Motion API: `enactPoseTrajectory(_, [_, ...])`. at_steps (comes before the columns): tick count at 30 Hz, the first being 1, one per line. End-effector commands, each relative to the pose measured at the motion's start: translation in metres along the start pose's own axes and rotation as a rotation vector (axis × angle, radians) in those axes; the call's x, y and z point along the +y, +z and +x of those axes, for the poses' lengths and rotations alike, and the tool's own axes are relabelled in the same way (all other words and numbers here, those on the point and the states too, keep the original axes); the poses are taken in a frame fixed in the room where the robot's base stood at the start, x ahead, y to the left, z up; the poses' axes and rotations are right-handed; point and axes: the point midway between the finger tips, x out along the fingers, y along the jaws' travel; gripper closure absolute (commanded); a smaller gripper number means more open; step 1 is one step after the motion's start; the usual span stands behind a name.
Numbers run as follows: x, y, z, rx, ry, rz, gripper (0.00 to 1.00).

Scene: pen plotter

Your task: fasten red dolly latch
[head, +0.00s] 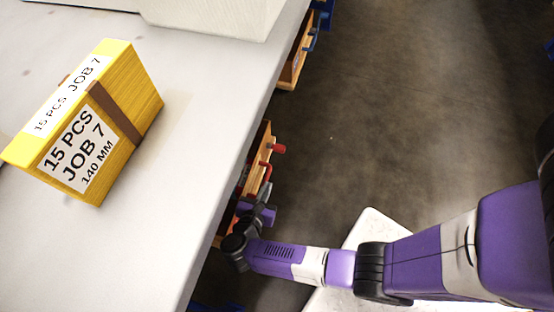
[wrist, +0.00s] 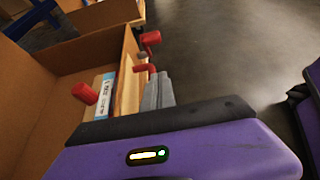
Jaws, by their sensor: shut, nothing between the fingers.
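The red latch shows in the wrist view as a red handle (wrist: 145,68) on the outer side of a wooden-edged dolly (wrist: 130,72). In the head view red latch parts (head: 266,169) stick out from the dolly's side, below the table edge. My gripper (head: 266,190) is beside them, low against the dolly. In the wrist view its grey fingers (wrist: 158,85) are together and empty, with the tips close to the red handle. Whether they touch it I cannot tell. The latch's catch is not clear, so I cannot tell its state.
Another red knob (wrist: 150,38) stands farther along, and a red peg (wrist: 84,93) shows at the open cardboard box (wrist: 40,75). The table (head: 190,170) overhangs the dolly and bears a yellow box (head: 130,95). A blue-handled dolly (head: 298,60) stands beyond. The floor to the right is open.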

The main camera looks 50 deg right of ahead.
Motion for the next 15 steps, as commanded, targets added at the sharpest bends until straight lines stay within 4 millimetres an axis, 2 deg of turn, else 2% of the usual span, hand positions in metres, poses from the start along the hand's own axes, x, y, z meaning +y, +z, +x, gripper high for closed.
enactPoseTrajectory(4, [0.000, -0.001, 0.005, 0.000, 0.000, 0.000, 1.00])
enactPoseTrajectory(7, [-0.001, -0.002, 0.016, 0.000, -0.002, 0.001, 1.00])
enactPoseTrajectory(15, [0.000, -0.004, 0.066, 0.000, -0.002, 0.002, 1.00])
